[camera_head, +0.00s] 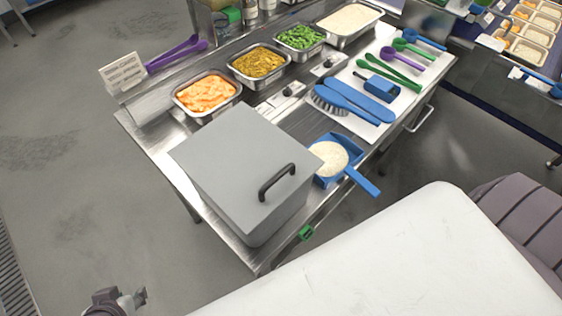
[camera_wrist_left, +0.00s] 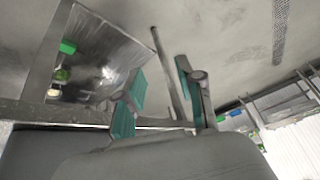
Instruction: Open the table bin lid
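The table bin (camera_head: 262,220) is a grey box at the front left corner of the steel table. Its flat grey lid (camera_head: 225,160) lies shut on top, with a dark arched handle (camera_head: 277,182) near the lid's right edge. My left gripper (camera_head: 122,298) is at the bottom left of the head view, well apart from the bin, over the floor and partly cut off by the frame. In the left wrist view its teal-padded fingers (camera_wrist_left: 158,95) stand apart with nothing between them. I cannot make out the bin in that view. My right gripper is not in view.
A blue scoop with rice (camera_head: 330,160) lies close to the bin's right side. A tray of orange food (camera_head: 236,92) stands behind the bin, with more food trays beyond. Blue brushes (camera_head: 345,104) lie on a white board (camera_head: 425,77). Floor left of the table is clear.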

